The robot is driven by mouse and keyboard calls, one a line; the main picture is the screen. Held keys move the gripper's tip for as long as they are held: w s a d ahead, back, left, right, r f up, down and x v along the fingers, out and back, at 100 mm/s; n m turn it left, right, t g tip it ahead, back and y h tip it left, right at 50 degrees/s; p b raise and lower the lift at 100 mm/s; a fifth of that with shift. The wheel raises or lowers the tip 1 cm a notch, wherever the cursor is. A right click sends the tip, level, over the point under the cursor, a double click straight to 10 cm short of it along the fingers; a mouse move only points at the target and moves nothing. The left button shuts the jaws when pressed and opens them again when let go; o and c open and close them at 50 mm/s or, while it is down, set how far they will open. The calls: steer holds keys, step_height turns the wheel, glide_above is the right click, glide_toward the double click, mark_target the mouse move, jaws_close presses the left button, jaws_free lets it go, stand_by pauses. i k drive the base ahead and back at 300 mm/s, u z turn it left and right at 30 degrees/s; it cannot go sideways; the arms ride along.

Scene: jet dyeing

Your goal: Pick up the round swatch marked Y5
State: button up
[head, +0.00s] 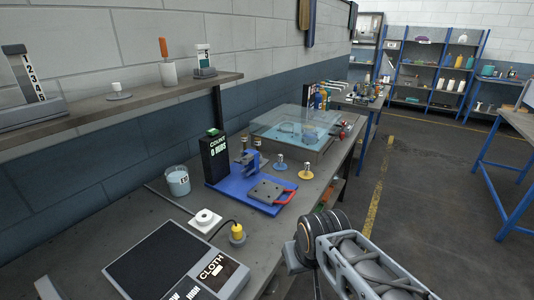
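No marking Y5 can be read in the head view, so I cannot tell for sure which piece is the swatch. A small round piece with a yellow base and pale knob (305,173) stands on the bench right of the blue rubbing device. A similar piece with a blue-grey base (281,166) stands just left of it. A white disc with a knob (119,94) sits on the wall shelf. My gripper (290,257) is at the lower right, beside the bench's front edge and apart from these pieces. Its fingers are mostly hidden, so its opening cannot be told.
The blue device with a "COUNT 0 RUBS" display (215,158) stands mid-bench. A clear tank (318,139) is behind it. A beaker (178,181), a yellow weight-like piece on a cable (237,235) and a "CLOTH" panel (217,268) are nearer. The floor at right is clear.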

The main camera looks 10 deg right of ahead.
mark_target(279, 166)
steer(key=z, duration=1.65)
steer(key=i, duration=2.45)
steer(key=u, duration=4.5)
